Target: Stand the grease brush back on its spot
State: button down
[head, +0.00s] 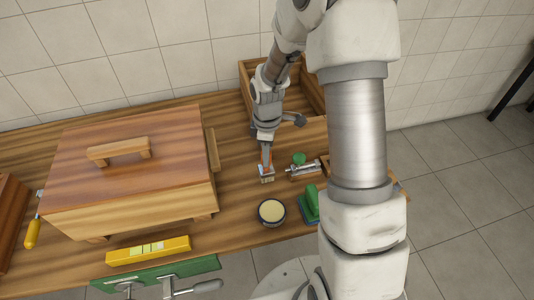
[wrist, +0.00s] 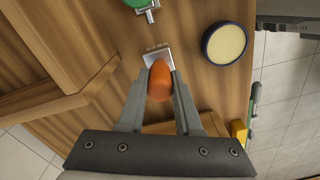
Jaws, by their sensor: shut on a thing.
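My gripper (head: 266,162) is shut on the grease brush (head: 267,179), over the bench to the right of the big wooden box. In the wrist view, my gripper (wrist: 160,88) has its two fingers on either side of the brush's orange handle (wrist: 161,82). The brush's pale metal end (wrist: 157,56) points away from my gripper, down toward the bench top. Small dark marks show just beyond that end. I cannot tell whether they are bristles or marks on the wood, or whether the brush touches the bench.
A round tin with pale yellow contents (head: 272,211) stands in front of the brush. A metal tool with a green knob (head: 302,169) and a green block (head: 310,205) lie to the right. The lidded wooden box (head: 130,165) stands left, an open wooden crate (head: 312,98) behind.

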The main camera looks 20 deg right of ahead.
jog(key=shift+f+b, duration=0.6)
jog(key=shift+f, duration=0.4)
jog(key=c, duration=0.5)
grip_release()
jog(key=shift+r, duration=0.1)
jog(key=shift+r+p, duration=3.3)
jog(key=shift+r, duration=0.65)
